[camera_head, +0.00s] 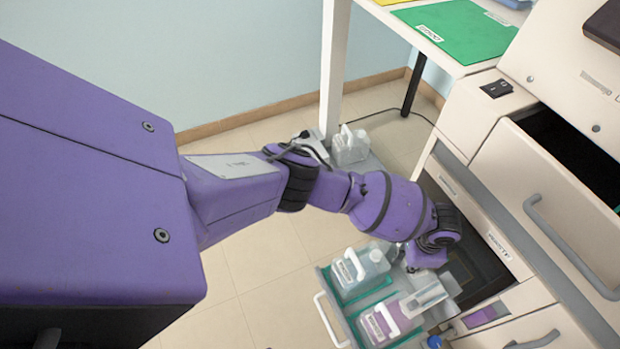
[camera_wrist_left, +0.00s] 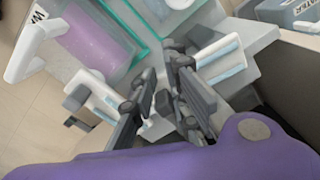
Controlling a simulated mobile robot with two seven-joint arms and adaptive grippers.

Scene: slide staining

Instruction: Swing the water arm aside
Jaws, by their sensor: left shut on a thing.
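My left arm reaches in from the left to the open lower bay of the white machine. My left gripper (camera_head: 430,265) is low in front of that bay, its fingertips mostly hidden by the wrist. In the left wrist view the dark fingers (camera_wrist_left: 162,100) are close together, shut on a small pale piece (camera_wrist_left: 151,127), which I take to be the water arm; the fingers hide most of it. A clear jug (camera_head: 362,266) and a jug with purple liquid (camera_head: 385,322) stand in the pulled-out tray. The purple jug also shows in the left wrist view (camera_wrist_left: 98,42). My right gripper is not in view.
The pulled-out tray has a white handle (camera_head: 327,320) and green dividers. A drawer (camera_head: 530,165) with a grey handle is partly open above. Another pale jug (camera_head: 350,146) stands behind my arm by a white table leg (camera_head: 333,70). The tiled floor at left is clear.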

